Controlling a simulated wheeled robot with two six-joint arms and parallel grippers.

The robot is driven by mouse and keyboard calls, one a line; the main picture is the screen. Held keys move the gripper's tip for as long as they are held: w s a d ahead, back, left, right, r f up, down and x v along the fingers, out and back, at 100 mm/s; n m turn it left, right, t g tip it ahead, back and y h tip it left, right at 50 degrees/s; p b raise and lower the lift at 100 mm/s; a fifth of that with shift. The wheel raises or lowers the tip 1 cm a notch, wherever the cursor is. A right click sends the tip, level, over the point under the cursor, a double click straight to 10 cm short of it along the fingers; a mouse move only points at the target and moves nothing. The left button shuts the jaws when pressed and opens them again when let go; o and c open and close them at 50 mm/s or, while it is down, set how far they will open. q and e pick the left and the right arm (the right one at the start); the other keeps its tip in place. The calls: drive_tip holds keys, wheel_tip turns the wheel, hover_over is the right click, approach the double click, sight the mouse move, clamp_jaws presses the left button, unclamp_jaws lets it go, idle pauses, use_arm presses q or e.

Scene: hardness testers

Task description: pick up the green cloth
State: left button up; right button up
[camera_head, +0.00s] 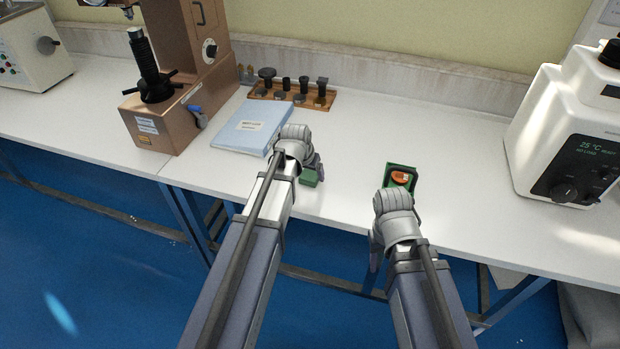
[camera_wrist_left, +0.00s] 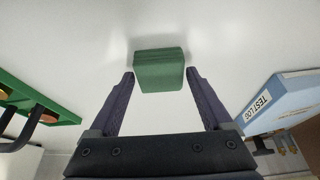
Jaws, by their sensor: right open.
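The green cloth (camera_head: 309,178), a small folded block, lies on the white bench near its front edge. In the left wrist view the cloth (camera_wrist_left: 159,70) is straight ahead, between and slightly beyond the fingertips. My left gripper (camera_wrist_left: 160,78) is open, with one finger on each side of the cloth and a gap showing by each. In the head view my left gripper (camera_head: 312,165) is just above the cloth and hides part of it. My right gripper (camera_head: 377,252) is open, low at the bench's front edge, and mostly hidden by its own wrist.
A green tray (camera_head: 387,184) with an orange piece sits right of the cloth, just beyond my right wrist. A blue test log folder (camera_head: 249,128) lies to the left. Behind stand a wooden rack (camera_head: 322,104), a brown tester (camera_head: 190,70) and, at right, a white tester (camera_head: 545,120).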

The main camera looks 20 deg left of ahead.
sight(309, 175)
use_arm(q)
drive_tip(key=c, duration=1)
wheel_tip(309, 175, up, 10)
drive_tip(key=p, duration=1)
drive_tip(key=o, duration=0.7)
drive_tip(key=c, duration=0.6)
